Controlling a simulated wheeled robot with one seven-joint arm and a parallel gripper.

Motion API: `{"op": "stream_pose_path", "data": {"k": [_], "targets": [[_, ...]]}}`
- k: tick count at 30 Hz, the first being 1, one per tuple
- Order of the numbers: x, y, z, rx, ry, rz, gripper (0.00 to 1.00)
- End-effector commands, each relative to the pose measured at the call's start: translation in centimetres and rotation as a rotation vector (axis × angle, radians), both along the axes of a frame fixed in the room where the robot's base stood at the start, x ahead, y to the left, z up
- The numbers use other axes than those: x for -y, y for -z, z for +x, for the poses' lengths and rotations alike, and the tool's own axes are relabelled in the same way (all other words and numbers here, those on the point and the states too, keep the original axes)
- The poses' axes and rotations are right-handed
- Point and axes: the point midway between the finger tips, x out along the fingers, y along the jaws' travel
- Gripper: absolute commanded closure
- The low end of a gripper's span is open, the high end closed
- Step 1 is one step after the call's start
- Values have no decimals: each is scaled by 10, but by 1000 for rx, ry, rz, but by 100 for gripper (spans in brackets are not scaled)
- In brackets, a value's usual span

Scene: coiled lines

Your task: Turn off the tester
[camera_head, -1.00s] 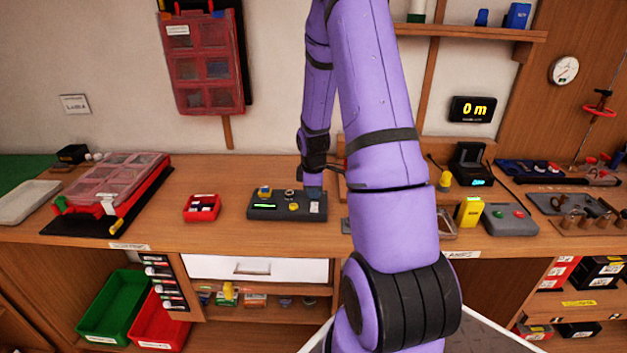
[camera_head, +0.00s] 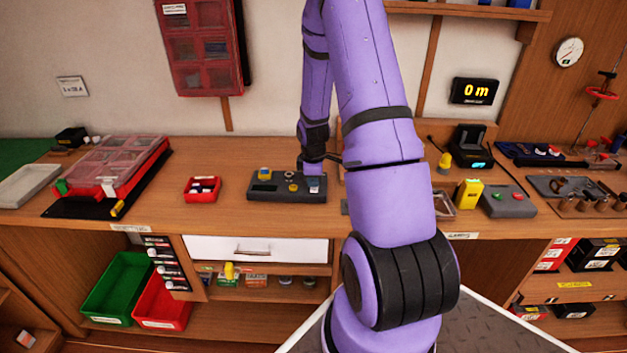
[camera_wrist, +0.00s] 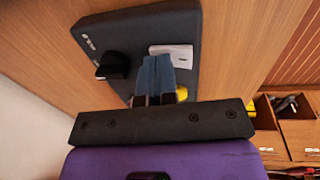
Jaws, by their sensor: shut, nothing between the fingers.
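The tester (camera_head: 275,195) is a dark grey box on the bench, left of my arm. Its small display (camera_head: 263,188) is dark. A yellow part, a small knob and a yellow button (camera_head: 292,188) sit on its top. In the wrist view the tester (camera_wrist: 187,22) shows a black knob (camera_wrist: 112,66), a white rocker switch (camera_wrist: 172,54) and part of the yellow button (camera_wrist: 182,93). My gripper (camera_head: 314,183) is shut and empty over the tester's right end. In the wrist view its blue fingertips (camera_wrist: 158,66) are at the white switch; I cannot tell whether they touch it.
A red tray (camera_head: 202,190) of small parts lies left of the tester. A red clear-lidded case (camera_head: 120,165) lies further left. A yellow device (camera_head: 469,193) and a grey box with buttons (camera_head: 508,201) stand right of my arm. Bare bench lies between tray and tester.

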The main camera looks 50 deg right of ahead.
Motion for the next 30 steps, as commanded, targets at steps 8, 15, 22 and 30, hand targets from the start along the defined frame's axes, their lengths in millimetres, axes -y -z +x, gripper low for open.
{"op": "stream_pose_path", "data": {"k": [8, 15, 22, 30], "targets": [[-6, 2, -6, -8, -2, 4, 100], [-13, -1, -12, -8, -1, 5, 100], [-13, -2, -12, -5, -1, 3, 100], [-17, -11, -7, -2, -3, 1, 100]]}}
